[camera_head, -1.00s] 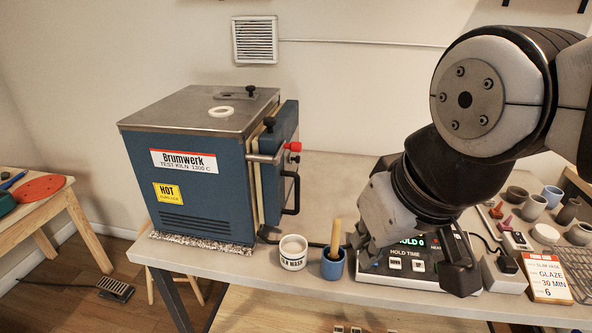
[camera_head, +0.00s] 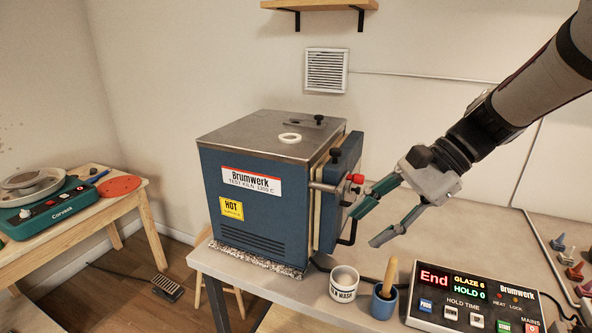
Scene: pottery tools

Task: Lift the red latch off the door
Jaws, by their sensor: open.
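The blue kiln (camera_head: 262,200) stands on the table with its door (camera_head: 337,195) on the right side, looking shut. The latch is a grey bar (camera_head: 326,187) across the door edge with a red knob (camera_head: 356,178) at its right end. A dark door handle (camera_head: 350,228) is below it. My gripper (camera_head: 368,228) is open and empty, right of the door, its fingers pointing left and down. The upper finger is close beside and below the red knob; I cannot tell whether they touch. The lower finger hangs right of the handle, which is partly hidden.
A white cup (camera_head: 343,284) and a blue cup (camera_head: 384,300) with a wooden-handled tool stand below my gripper. The controller (camera_head: 472,298) reads "End" at the front right. A white ring (camera_head: 290,138) lies on the kiln top. The table behind my gripper is mostly clear.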

